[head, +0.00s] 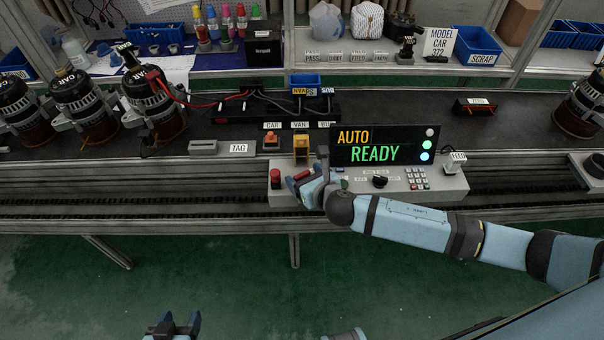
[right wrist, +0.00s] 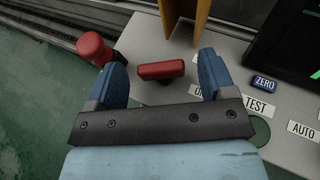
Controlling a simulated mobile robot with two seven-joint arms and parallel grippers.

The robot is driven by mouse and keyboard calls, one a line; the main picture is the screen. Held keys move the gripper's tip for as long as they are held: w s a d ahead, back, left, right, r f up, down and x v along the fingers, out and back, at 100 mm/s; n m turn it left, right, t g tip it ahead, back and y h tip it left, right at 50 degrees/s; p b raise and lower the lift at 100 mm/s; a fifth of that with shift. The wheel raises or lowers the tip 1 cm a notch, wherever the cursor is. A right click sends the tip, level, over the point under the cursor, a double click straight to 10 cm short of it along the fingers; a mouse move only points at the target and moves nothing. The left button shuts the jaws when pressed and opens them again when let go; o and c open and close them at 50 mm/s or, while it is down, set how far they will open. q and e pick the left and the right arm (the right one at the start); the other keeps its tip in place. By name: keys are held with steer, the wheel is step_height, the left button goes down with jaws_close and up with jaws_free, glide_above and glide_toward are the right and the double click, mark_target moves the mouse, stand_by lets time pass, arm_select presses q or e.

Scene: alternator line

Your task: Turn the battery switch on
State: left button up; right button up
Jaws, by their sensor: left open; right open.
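The battery switch is a red bar-shaped handle (right wrist: 161,70) on the grey control panel (right wrist: 226,47). In the right wrist view it lies roughly crosswise between the two blue fingers of my right gripper (right wrist: 168,80). The fingers are open with gaps on both sides of it; I cannot tell their height over the panel. A label beside it is partly covered by the right finger, with an "O" showing. In the head view my right gripper (head: 299,184) is over the panel's left part and hides most of the switch. My left gripper (head: 174,326) is open and empty at the bottom edge.
A red mushroom button (right wrist: 94,48) stands close to the left finger. A yellow upright part (head: 301,148) rises behind the switch. The display (head: 380,146) reads "AUTO READY". A black knob (head: 380,181) and keypad (head: 416,178) are further right on the panel.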

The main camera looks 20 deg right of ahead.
steer(key=shift+x, duration=0.9)
steer(key=shift+c, duration=0.4)
steer(key=c, duration=0.9)
steer(key=shift+o, duration=0.2)
steer(key=shift+r+m+h+p, duration=0.25)
steer(key=shift+m+h+p, duration=1.05)
steer(key=shift+h+p, duration=0.2)
steer(key=shift+m+h+p, duration=0.6)
steer(key=shift+m+h, duration=0.1)
steer(key=shift+h, duration=0.1)
steer(key=shift+m+h+p, duration=0.4)
steer(key=shift+m+h, duration=0.1)
steer(key=shift+h, duration=0.1)
steer(key=shift+f+m+h+p, duration=0.2)
steer(key=shift+m+h+p, duration=0.15)
steer(key=shift+m+h, duration=0.2)
